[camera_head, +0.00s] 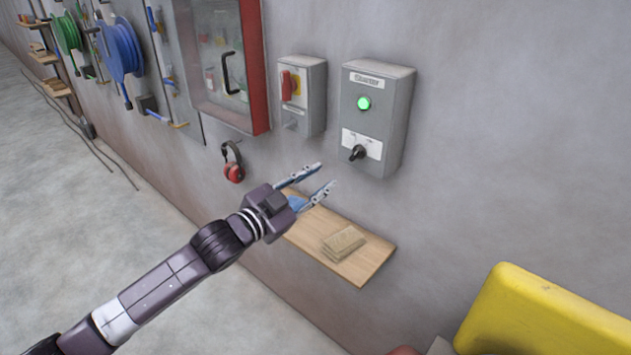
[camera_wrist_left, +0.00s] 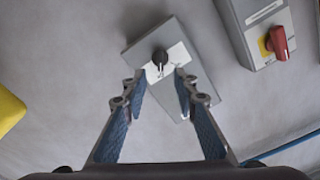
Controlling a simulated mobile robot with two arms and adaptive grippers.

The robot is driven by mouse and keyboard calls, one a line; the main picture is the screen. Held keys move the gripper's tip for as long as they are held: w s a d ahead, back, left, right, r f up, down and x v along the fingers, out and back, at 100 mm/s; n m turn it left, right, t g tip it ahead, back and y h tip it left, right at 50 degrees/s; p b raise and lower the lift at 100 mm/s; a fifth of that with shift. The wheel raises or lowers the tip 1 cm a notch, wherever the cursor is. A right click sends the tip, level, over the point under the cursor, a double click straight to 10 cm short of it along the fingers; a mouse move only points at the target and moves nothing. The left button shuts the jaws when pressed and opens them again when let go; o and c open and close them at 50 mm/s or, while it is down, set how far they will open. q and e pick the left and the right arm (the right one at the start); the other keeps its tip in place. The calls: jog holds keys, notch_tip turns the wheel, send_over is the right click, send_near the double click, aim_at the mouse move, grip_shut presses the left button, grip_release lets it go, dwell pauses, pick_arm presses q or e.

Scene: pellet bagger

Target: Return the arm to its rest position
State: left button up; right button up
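My left arm (camera_head: 165,285) reaches in from the lower left in the head view. Its left gripper (camera_head: 326,176) is open and empty, in front of the wall below the grey control box (camera_head: 385,115). The box carries a lit green lamp (camera_head: 363,103) and a black rotary knob (camera_head: 357,153). In the left wrist view, the knob (camera_wrist_left: 160,57) shows between and beyond the open fingertips (camera_wrist_left: 158,88), with nothing held between them. My right gripper is not in view.
A grey switch box with a red handle (camera_head: 288,86) is left of the control box. Below are a wooden shelf (camera_head: 364,270) and red ear defenders (camera_head: 232,168). A red-framed cabinet (camera_head: 256,70) and hose reels (camera_head: 120,50) are further left. A yellow object (camera_head: 540,315) stands lower right.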

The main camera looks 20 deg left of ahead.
pick_arm(q)
jog(key=shift+s+a, duration=0.15)
jog(key=shift+s, duration=0.2)
